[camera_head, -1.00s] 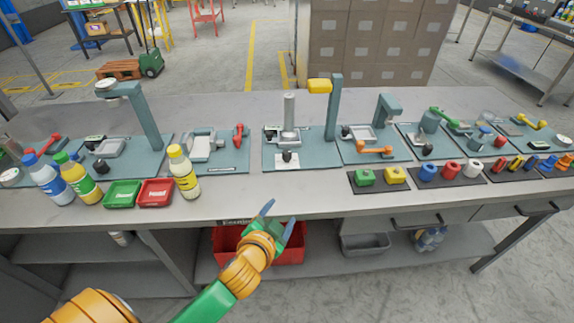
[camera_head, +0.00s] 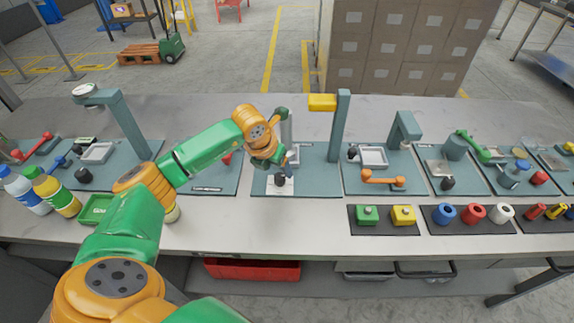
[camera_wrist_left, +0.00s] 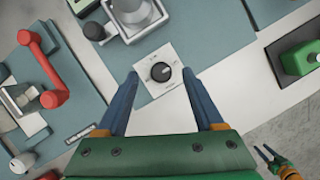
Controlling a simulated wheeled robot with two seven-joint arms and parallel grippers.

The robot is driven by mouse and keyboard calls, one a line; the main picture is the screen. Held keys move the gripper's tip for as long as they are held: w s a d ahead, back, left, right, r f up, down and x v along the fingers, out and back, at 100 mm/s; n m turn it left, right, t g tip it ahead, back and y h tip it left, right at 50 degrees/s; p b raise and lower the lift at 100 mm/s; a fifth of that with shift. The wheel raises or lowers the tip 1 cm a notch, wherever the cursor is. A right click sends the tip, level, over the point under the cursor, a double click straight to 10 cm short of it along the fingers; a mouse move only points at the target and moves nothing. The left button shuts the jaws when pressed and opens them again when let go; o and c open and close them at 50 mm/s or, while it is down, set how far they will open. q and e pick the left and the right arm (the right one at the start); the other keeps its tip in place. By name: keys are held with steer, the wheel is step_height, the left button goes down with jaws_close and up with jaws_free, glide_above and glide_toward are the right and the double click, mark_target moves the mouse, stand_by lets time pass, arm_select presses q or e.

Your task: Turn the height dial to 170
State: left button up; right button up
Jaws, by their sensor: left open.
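The height dial is a black knob on a white square plate with small markings, between my fingertips in the left wrist view (camera_wrist_left: 160,72). The markings are too small to read. In the head view the dial plate (camera_head: 280,189) lies at the front of a teal station board, and my gripper partly covers the knob. My left gripper (camera_head: 287,160) is open above the dial, its blue fingers on either side of the knob in the wrist view (camera_wrist_left: 161,78); I cannot tell whether they touch. A small green and orange gripper, apparently my right one (camera_wrist_left: 268,153), shows at the wrist view's lower right.
The table's front strip below the dial is clear.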

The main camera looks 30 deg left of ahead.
mark_target(279, 176)
arm_select(q)
steer(key=shift+s+d+f, duration=0.1)
steer(key=shift+s+f, duration=0.1)
steer(key=shift+f, duration=0.3)
steer(key=shift+s+f, duration=0.2)
steer(key=shift+f, duration=0.25)
steer(key=shift+x, duration=0.95)
steer(key=shift+w+f, duration=0.1)
steer(key=shift+w, duration=0.4)
steer(key=shift+s, duration=0.25)
jaws_close()
arm_select(e)
steer(key=shift+s+a+r, duration=0.15)
steer(key=shift+s+r, duration=0.05)
steer(key=shift+s, duration=0.25)
steer(key=shift+s+a+r, duration=0.1)
steer(key=shift+s+r, duration=0.1)
steer(key=shift+s, duration=0.2)
